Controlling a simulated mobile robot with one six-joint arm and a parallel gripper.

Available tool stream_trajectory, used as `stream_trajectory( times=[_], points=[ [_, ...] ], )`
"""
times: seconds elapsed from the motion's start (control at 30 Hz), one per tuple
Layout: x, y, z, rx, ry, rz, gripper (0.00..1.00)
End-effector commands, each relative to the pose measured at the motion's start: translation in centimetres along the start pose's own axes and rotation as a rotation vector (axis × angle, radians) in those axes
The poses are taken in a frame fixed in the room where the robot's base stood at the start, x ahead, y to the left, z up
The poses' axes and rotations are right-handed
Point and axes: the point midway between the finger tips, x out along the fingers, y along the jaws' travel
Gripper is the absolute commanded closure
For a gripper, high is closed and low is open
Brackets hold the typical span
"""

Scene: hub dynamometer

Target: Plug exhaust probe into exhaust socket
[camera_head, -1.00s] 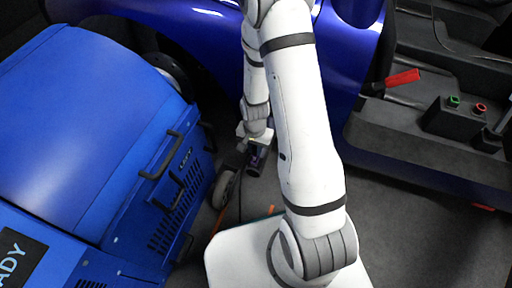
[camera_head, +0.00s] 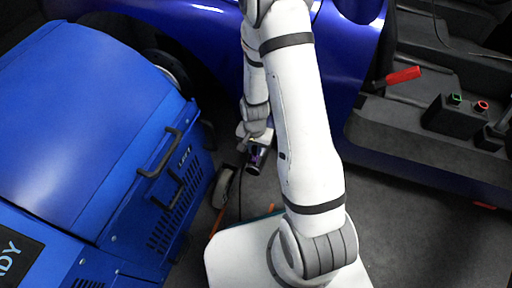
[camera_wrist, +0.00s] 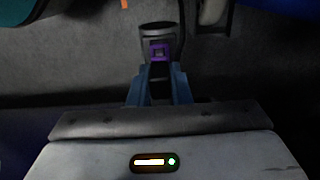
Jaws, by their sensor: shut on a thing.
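My gripper (camera_wrist: 160,80) has its blue fingers closed on a dark cylindrical piece with a purple block, which I take to be the exhaust probe (camera_wrist: 158,32). In the head view, my gripper (camera_head: 254,139) is low beside the blue car, partly hidden by my own wrist. The probe (camera_head: 256,160) hangs below it, above the grey floor, with its dark round end toward the camera. I cannot make out the exhaust socket in either view.
The blue car body (camera_head: 215,50) is behind my arm. A dark bench (camera_head: 420,150) with a red lever (camera_head: 403,75) and buttons is at right.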

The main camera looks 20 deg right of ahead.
Motion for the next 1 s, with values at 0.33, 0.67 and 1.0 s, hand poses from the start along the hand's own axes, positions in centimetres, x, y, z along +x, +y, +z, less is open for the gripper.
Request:
stream_trajectory(
  times=[0.33, 0.67, 1.0],
  points=[
    [0.93, -0.02, 0.00, 0.000, 0.000, 0.000, 1.00],
    [0.89, -0.03, 0.00, -0.001, 0.000, 0.000, 0.64],
    [0.70, -0.03, 0.00, -0.001, 0.001, 0.000, 0.57]
  ],
)
